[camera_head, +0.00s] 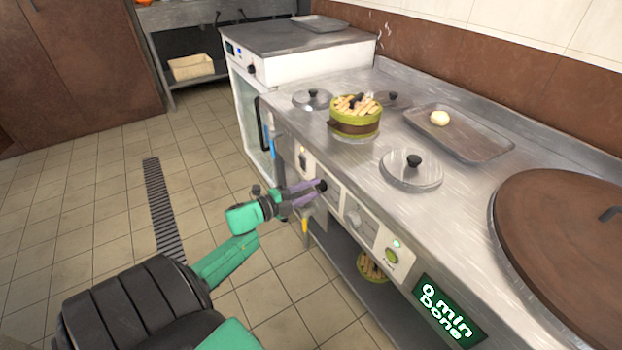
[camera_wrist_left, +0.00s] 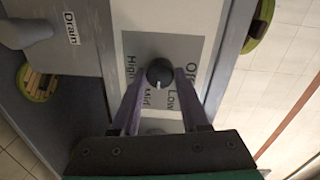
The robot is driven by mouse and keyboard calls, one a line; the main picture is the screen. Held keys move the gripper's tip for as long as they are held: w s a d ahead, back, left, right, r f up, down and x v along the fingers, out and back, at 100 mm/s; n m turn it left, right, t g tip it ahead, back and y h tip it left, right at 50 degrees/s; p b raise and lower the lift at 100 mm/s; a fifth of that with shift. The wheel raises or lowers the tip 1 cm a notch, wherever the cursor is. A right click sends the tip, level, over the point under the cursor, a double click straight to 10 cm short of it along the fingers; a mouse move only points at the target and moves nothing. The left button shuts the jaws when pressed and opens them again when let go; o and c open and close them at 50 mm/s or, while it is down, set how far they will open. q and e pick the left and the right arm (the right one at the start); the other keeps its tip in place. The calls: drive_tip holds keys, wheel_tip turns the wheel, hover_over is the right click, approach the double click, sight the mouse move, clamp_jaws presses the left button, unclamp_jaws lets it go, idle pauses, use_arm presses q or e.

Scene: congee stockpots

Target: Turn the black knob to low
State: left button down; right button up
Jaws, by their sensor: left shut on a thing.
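The black knob (camera_head: 322,185) sits on the front panel of the steel counter. In the left wrist view the knob (camera_wrist_left: 159,72) is round, on a grey plate (camera_wrist_left: 165,45) marked Off, Low, Mid and High. Its white pointer mark faces the bottom of that picture, by the Mid and Low labels. My left gripper (camera_head: 318,188) reaches the panel from the left, its purple fingers on both sides of the knob and shut on it. The fingers also show in the left wrist view (camera_wrist_left: 158,77). My right gripper is not in view.
The counter holds a green steamer basket (camera_head: 356,128), pot lids (camera_head: 414,174) and a tray (camera_head: 446,144). The floor left of the counter is clear.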

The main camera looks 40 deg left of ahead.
use_arm(q)
drive_tip(key=n+p, duration=0.1)
drive_tip(key=n, duration=0.1)
drive_tip(key=shift+r+n, duration=0.1)
drive_tip(key=shift+n, duration=0.2)
drive_tip(key=shift+f+n+p, duration=0.2)
drive_tip(key=shift+n+p, duration=0.55)
drive_tip(key=shift+n, duration=1.05)
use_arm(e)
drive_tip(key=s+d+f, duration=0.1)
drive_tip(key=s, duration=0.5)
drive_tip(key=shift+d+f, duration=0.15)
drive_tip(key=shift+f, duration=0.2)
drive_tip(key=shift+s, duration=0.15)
use_arm(q)
drive_tip(key=shift+c, duration=2.1)
unclamp_jaws()
drive_tip(key=shift+s, duration=0.1)
